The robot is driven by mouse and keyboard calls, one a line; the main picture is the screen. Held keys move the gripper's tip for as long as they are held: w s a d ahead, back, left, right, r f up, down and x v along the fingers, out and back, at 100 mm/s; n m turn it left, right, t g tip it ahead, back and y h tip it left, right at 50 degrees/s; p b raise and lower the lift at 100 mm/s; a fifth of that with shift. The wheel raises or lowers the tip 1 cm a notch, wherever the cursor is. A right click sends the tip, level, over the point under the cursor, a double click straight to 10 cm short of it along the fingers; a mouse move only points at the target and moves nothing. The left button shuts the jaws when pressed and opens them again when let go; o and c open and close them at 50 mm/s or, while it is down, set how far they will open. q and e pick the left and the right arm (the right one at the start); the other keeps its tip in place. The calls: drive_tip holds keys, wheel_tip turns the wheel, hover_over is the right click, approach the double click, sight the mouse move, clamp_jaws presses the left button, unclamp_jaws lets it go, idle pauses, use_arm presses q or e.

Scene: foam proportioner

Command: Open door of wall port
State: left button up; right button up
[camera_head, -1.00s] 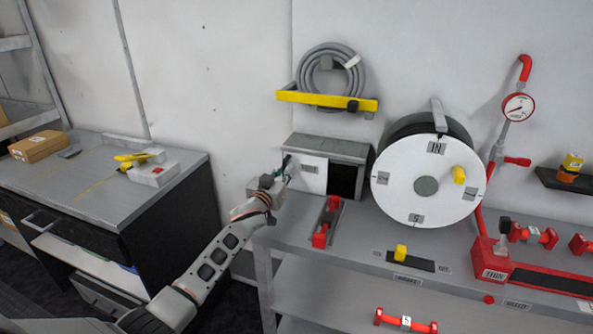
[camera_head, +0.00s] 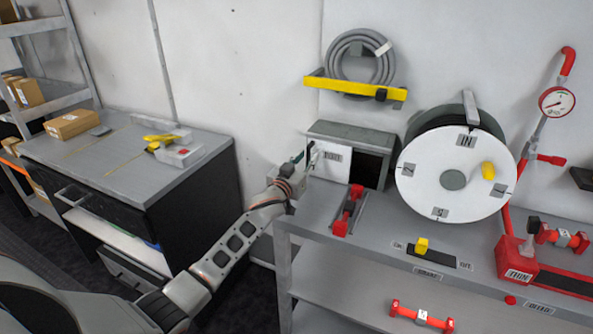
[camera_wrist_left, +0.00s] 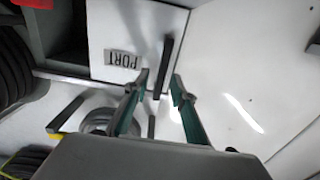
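The wall port (camera_head: 352,131) is a grey box on the bench against the wall. Its white door (camera_head: 333,160), labelled PORT, covers the left part of the front, and a dark opening (camera_head: 369,169) shows on the right. In the left wrist view the door (camera_wrist_left: 115,25) carries a dark bar handle (camera_wrist_left: 165,65). My left gripper (camera_head: 305,160) is at the door's left side. In the left wrist view its two fingers (camera_wrist_left: 160,82) are apart, with the handle's end appearing between them; contact cannot be told. My right gripper is out of view.
A large white reel (camera_head: 425,180) stands right of the port. A red-ended tool (camera_head: 348,210) lies on the bench just in front of it. A hose coil on a yellow bracket (camera_head: 350,90) hangs above. A grey cabinet (camera_head: 110,165) stands to the left.

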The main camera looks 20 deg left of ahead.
use_arm(q)
drive_tip(key=s, duration=1)
drive_tip(key=shift+s+a, duration=0.15)
drive_tip(key=shift+a, duration=0.05)
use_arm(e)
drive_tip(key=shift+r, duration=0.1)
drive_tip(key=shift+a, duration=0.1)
